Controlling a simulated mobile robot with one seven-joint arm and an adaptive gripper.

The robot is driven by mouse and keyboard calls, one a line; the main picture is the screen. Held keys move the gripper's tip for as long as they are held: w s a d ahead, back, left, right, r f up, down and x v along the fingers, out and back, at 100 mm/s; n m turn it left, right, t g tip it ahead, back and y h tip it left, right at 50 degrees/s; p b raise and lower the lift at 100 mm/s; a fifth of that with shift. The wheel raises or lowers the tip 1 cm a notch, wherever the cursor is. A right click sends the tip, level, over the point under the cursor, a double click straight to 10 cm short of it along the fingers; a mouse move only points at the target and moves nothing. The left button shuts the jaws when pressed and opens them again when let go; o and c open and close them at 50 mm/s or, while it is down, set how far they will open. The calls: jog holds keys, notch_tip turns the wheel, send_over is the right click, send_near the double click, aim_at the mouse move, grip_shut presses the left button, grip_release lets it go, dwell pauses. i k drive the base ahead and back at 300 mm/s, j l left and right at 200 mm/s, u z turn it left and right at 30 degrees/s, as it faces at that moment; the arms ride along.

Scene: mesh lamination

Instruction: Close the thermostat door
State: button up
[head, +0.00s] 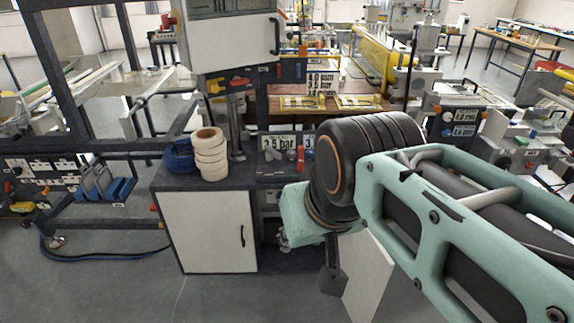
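My arm reaches in from the right in the head view, and its wrist bends down in front of the cabinet. The dark end of my gripper (333,278) shows below the wrist. Its fingers are not clear, so I cannot tell whether it is open or shut. A white door panel (370,278) stands swung out just right of my gripper, partly hidden by my arm. I cannot tell whether the two touch. The cabinet's left white door (208,232) is shut, with a dark vertical handle. None of these is clearly labelled as the thermostat.
A white-fronted box (235,45) with a dark handle is mounted above the cabinet. White rolls (210,155) and a blue coil (179,156) sit on the cabinet top (175,180). Machine frames stand left and right. The floor (110,285) in front at left is clear.

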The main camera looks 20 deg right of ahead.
aim_at(368, 264)
jog(key=k+l+u, duration=0.15)
jog(key=l, duration=0.2)
jog(key=k+l+u, duration=0.1)
jog(key=l, duration=0.3)
jog(key=l+u, duration=0.15)
jog(key=l, duration=0.25)
jog(key=k+l+u, duration=0.15)
jog(key=l, duration=0.2)
jog(key=l+u, duration=0.25)
jog(key=l, duration=0.5)
jog(key=i+l+u, duration=0.1)
jog(key=l, duration=0.3)
jog(key=l+u, duration=0.1)
jog(key=l, duration=0.3)
jog(key=k+l, duration=0.1)
jog(key=l, duration=0.35)
jog(key=l+z, duration=0.1)
jog(key=l, duration=0.25)
jog(key=i+l+z, duration=0.1)
jog(key=l, duration=0.2)
jog(key=k+j+u, duration=0.1)
jog(key=j, duration=0.25)
jog(key=k, duration=0.05)
